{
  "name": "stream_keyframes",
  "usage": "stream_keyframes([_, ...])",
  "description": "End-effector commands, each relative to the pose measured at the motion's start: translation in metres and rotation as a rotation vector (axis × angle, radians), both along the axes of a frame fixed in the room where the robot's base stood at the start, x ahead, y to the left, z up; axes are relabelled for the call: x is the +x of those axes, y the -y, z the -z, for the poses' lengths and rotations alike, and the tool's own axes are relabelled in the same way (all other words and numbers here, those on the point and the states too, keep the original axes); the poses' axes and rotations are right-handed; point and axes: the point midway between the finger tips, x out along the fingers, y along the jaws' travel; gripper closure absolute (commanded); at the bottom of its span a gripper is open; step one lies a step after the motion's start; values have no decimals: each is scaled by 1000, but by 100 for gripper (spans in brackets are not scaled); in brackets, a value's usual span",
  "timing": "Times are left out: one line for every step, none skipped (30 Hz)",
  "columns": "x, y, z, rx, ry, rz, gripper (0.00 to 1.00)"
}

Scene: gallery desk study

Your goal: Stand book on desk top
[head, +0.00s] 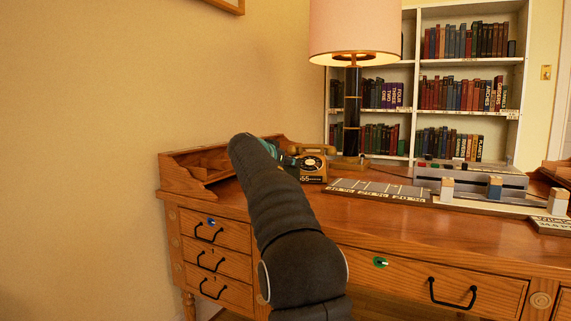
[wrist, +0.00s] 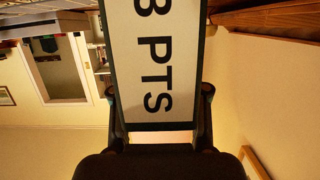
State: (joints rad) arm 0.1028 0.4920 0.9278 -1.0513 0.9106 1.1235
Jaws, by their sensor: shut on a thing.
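The desk top (head: 350,222) is brown wood and runs across the head view. In the head view my dark arm reaches over the desk's left part and hides most of the gripper. A small teal patch (head: 284,159) shows past the arm's end; I cannot tell whether it is the book. Whether the book touches the desk is hidden.
An old telephone (head: 313,168) and a lamp (head: 352,110) stand close by at the back. A strip with marked slots (head: 378,191) and a grey stand (head: 470,177) with small blocks are to the right. A raised wooden organiser (head: 185,178) edges the left. The front centre is clear.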

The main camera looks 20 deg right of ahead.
Motion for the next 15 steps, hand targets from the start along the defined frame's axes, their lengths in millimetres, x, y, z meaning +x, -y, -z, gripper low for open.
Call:
stream_keyframes([0,0,1,-1,2,0,100])
stream_keyframes([0,0,2,-1,2,0,100])
stream_keyframes([0,0,3,0,0,0,52])
stream_keyframes([0,0,2,0,0,0,45])
stream_keyframes([0,0,2,0,0,0,37])
stream_keyframes([0,0,2,0,0,0,29])
stream_keyframes([0,0,2,0,0,0,29])
stream_keyframes([0,0,2,0,0,0,29])
stream_keyframes([0,0,2,0,0,0,29])
stream_keyframes([0,0,2,0,0,0,29])
stream_keyframes([0,0,2,0,0,0,29])
stream_keyframes([0,0,2,0,0,0,29])
stream_keyframes([0,0,2,0,0,0,29])
stream_keyframes([0,0,2,0,0,0,29])
stream_keyframes([0,0,1,0,0,0,29])
